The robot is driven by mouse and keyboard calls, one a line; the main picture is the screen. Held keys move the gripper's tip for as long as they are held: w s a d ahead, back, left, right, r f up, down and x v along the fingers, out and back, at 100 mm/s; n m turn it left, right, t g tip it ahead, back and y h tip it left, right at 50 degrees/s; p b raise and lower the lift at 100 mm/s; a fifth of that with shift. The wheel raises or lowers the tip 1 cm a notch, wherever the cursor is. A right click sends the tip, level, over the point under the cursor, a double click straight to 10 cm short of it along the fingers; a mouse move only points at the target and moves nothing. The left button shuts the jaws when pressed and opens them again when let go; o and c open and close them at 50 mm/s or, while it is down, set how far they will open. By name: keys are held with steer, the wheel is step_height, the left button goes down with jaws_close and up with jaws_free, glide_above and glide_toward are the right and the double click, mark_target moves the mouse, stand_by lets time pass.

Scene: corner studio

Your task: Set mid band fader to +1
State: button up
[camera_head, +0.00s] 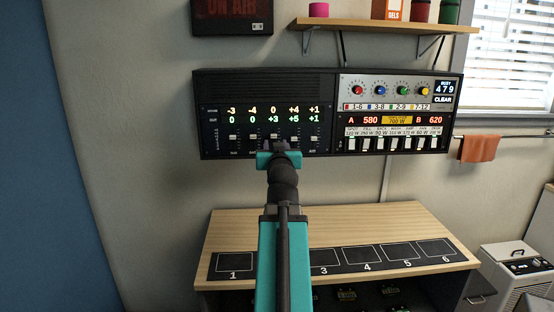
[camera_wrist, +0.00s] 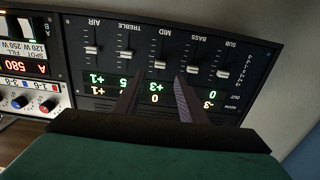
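The black equalizer panel (camera_head: 222,88) hangs on the wall with a row of five faders. In the wrist view it appears upside down, with labels AIR, TREBLE, MID, BASS and SUB. The mid fader (camera_wrist: 160,65) is a small light cap in the middle slot. In the head view, the mid column reads 0 in yellow above +3 in green. My gripper (camera_head: 277,143) is in front of the middle of the panel and hides most of the mid fader there. In the wrist view my gripper (camera_wrist: 159,76) is open, one fingertip to each side of the mid slot. Contact with the cap cannot be told.
The treble fader (camera_wrist: 126,54) and bass fader (camera_wrist: 193,69) stand close on either side of the fingers. A lighting console (camera_head: 400,112) adjoins on the right. A wooden shelf (camera_head: 380,26) is above, and a wooden counter (camera_head: 320,222) with numbered squares is below.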

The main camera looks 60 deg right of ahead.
steer(key=shift+b+v, duration=2.85)
steer(key=shift+b, duration=1.35)
steer(key=shift+w+a, duration=0.1)
